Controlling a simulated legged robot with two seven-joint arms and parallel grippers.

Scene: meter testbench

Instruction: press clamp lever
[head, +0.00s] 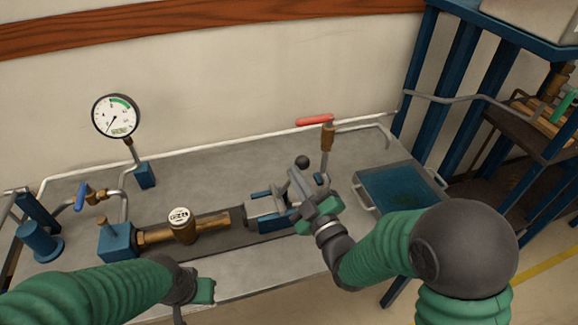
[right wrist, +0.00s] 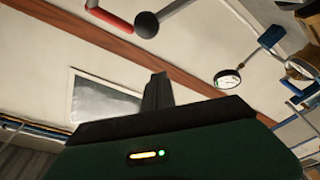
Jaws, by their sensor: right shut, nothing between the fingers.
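The clamp lever shows as a black ball knob (head: 302,161), just beyond the tip of my right gripper (head: 294,173); its lower part is hidden behind the gripper. In the right wrist view the knob (right wrist: 147,24) is on a grey rod, above the shut fingers (right wrist: 157,90), with a visible gap. My right gripper is shut and empty, over the right end of the grey and blue clamp (head: 265,204). My left gripper (head: 207,291) is low at the bench's front edge, apart from the clamp; its fingers are too unclear to judge.
A brass meter (head: 181,226) lies in line left of the clamp. A red-handled valve (head: 315,120) stands close behind the knob. A blue tray (head: 392,190) sits at right. A pressure gauge (head: 116,116) stands at back left. The bench behind the meter is clear.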

